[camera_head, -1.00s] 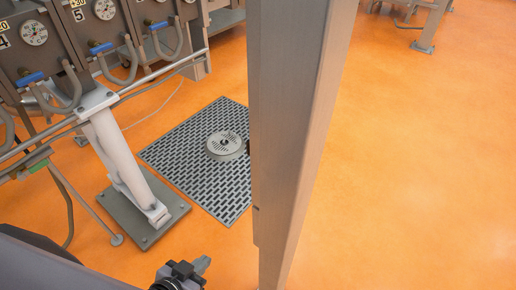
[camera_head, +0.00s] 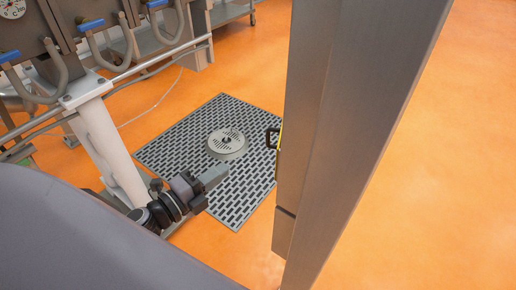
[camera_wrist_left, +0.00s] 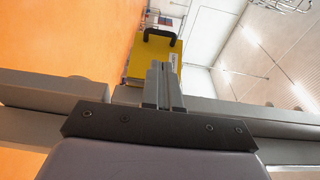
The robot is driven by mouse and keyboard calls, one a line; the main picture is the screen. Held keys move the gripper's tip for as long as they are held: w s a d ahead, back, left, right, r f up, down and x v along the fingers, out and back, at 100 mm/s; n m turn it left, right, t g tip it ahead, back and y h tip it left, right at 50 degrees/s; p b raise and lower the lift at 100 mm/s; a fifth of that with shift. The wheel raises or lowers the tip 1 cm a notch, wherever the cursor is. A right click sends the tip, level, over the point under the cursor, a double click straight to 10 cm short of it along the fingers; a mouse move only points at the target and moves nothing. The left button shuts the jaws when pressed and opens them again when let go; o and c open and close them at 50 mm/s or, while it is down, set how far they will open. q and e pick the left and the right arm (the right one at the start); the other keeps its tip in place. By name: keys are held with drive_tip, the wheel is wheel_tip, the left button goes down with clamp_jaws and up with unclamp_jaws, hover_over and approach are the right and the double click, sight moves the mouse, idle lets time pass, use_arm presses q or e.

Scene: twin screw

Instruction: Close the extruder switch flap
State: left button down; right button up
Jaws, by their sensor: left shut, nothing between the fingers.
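The switch flap seems to be a yellow panel with a black handle. In the head view only its black handle (camera_head: 272,138) and a thin yellow edge show at the left side of a tall grey post. In the left wrist view the yellow panel (camera_wrist_left: 150,60) and handle (camera_wrist_left: 158,36) show beyond the fingers. My left gripper (camera_head: 217,176) is shut and empty, to the left of the post and lower in the picture than the handle. Its closed fingers (camera_wrist_left: 165,68) appear in front of the panel, with no clear contact. My right gripper is not in view.
The tall grey post (camera_head: 325,140) stands close and hides much of the middle. A white support leg (camera_head: 108,145) stands at left below machine blocks with gauges and hooked handles. A floor grate (camera_head: 180,135) has a round drain cover (camera_head: 227,143). Orange floor at right is open.

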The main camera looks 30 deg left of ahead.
use_arm(q)
drive_tip(key=p, duration=0.1)
approach(267, 140)
drive_tip(key=x, duration=0.5)
drive_tip(key=shift+x, duration=0.95)
drive_tip(key=shift+w, duration=0.1)
